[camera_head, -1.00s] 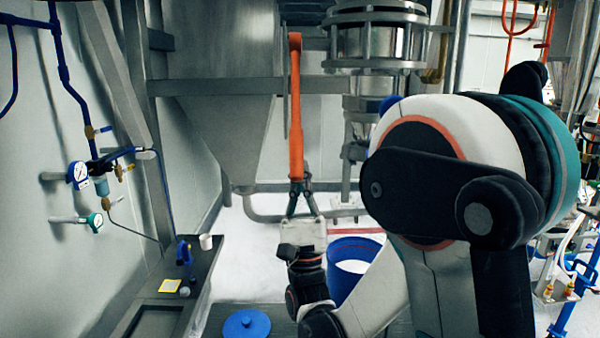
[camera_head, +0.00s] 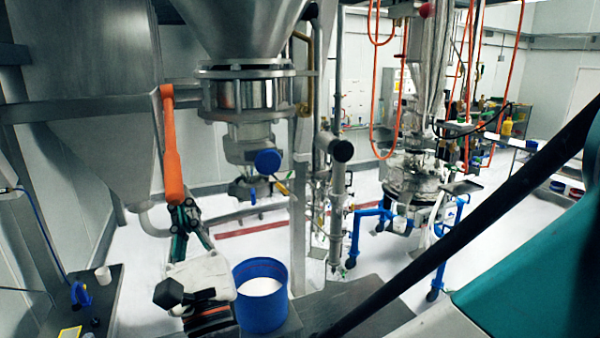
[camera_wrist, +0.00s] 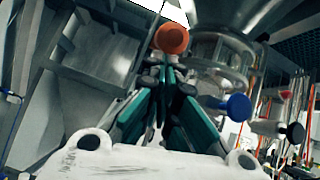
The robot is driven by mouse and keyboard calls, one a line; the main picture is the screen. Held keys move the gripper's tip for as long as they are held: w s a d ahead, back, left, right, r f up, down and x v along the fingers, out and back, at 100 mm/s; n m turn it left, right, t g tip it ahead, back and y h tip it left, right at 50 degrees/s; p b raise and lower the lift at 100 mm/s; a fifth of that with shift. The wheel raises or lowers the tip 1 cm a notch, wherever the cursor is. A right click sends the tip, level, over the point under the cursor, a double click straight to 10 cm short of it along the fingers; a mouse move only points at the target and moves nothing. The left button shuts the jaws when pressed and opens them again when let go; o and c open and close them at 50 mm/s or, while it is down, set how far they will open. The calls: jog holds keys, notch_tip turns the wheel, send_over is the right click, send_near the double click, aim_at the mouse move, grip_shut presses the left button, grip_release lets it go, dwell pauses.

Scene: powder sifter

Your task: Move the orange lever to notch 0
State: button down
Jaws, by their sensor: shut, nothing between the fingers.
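The orange lever (camera_head: 170,145) hangs down at the left of the head view, in front of the grey hopper, tilted slightly with its lower end to the right. My gripper (camera_head: 182,206) is just below that lower end, pointing up, with its fingers together. In the wrist view the lever's round orange end (camera_wrist: 171,38) shows just beyond the fingertips of my gripper (camera_wrist: 167,75). Nothing shows between the fingers. I cannot tell whether the tips touch the lever. No notch marks can be made out.
A blue bucket (camera_head: 262,308) with white contents stands right of my gripper. A steel sifter body (camera_head: 248,95) with a blue knob (camera_head: 268,161) is right of the lever. A blue-framed cart (camera_head: 385,215) stands farther right. White floor is open between.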

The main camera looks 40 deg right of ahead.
jog(key=shift+s+a+r+p, duration=0.1)
jog(key=shift+s+r+p, duration=0.1)
jog(key=shift+r+p, duration=0.2)
jog(key=shift+s+a+r+p, duration=0.15)
jog(key=shift+r+p, duration=0.15)
jog(key=shift+r, duration=0.25)
